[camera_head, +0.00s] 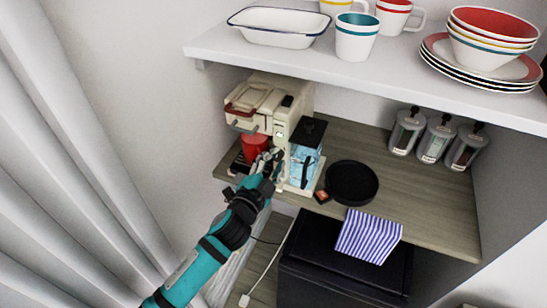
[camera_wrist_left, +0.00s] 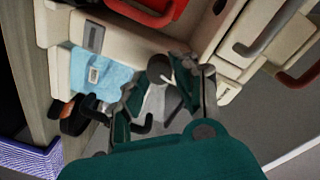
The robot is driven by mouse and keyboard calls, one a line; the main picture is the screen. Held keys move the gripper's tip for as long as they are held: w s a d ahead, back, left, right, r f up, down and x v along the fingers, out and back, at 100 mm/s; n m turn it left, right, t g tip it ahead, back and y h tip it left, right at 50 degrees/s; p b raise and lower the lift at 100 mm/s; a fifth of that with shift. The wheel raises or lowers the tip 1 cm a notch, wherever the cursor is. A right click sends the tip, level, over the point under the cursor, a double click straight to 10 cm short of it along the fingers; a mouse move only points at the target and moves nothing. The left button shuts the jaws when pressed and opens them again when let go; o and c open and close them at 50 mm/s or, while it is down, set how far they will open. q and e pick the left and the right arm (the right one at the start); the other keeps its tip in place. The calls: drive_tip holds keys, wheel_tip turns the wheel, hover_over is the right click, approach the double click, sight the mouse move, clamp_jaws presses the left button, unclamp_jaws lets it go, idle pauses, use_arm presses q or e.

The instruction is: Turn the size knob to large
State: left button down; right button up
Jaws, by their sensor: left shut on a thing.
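A cream coffee machine (camera_head: 265,100) stands on the wooden counter at the back left. My left gripper (camera_head: 268,160) reaches up to its front, beside the red cup. In the left wrist view, the fingers of my left gripper (camera_wrist_left: 163,88) are closed around a small round grey knob (camera_wrist_left: 158,68) on the cream front panel (camera_wrist_left: 125,42). In the head view the knob is hidden behind the gripper. Its size marking cannot be read. My right gripper is in neither view.
A red cup (camera_head: 254,147) stands under the machine. A black round pan (camera_head: 351,183) and a striped cloth (camera_head: 368,236) lie further right. A white shelf (camera_head: 375,65) with dishes overhangs the counter (camera_head: 420,205).

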use_arm(q)
drive_tip(key=m+p, duration=0.1)
drive_tip(key=m, duration=0.3)
drive_tip(key=shift+f+m, duration=0.1)
drive_tip(key=shift+m, duration=0.2)
idle(0.3)
drive_tip(key=c, duration=1.3)
unclamp_jaws()
drive_tip(key=shift+s, duration=0.1)
drive_tip(key=v, duration=1.2)
drive_tip(key=shift+d, duration=0.15)
